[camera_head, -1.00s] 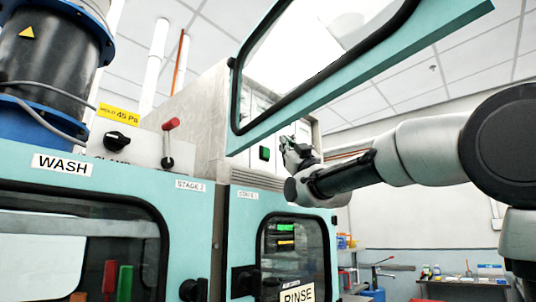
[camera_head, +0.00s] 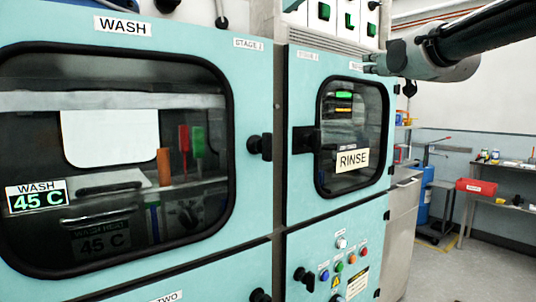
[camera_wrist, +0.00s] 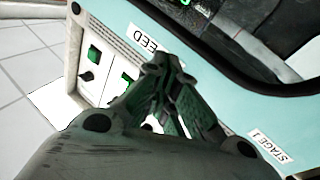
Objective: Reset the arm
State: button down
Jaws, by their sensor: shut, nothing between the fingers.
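My gripper (camera_wrist: 163,62) is shut and empty in the wrist view, its fingertips together in front of the teal machine's upper face.
The teal wash cabinet (camera_head: 262,215) has a large wash window (camera_head: 110,135) and a smaller window with a RINSE label (camera_head: 352,159). Black latches (camera_head: 260,147) stick out. Colored buttons (camera_head: 338,266) sit below. A workbench (camera_head: 505,200) and open floor lie at right.

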jog(key=s+d+f+m+g+h, duration=0.1)
jog(key=s+d+f+g, duration=0.15)
jog(key=f, duration=0.45)
jog(key=s+d+f+m+g+h, duration=0.1)
jog(key=s+f+g, duration=0.1)
jog(key=s+f, duration=0.3)
jog(key=s+d+f+g, duration=0.2)
jog(key=s+f+g, duration=0.1)
jog(key=f, duration=0.5)
jog(key=s+d+f+m+g+h, duration=0.1)
jog(key=s+f+g, duration=0.6)
jog(key=s+f, duration=1)
jog(key=s+d+m, duration=0.1)
jog(key=s+d, duration=0.1)
jog(key=shift+s+d+f+m+g, duration=0.15)
jog(key=shift+s+f+m+g, duration=0.15)
jog(key=shift+s+g, duration=0.1)
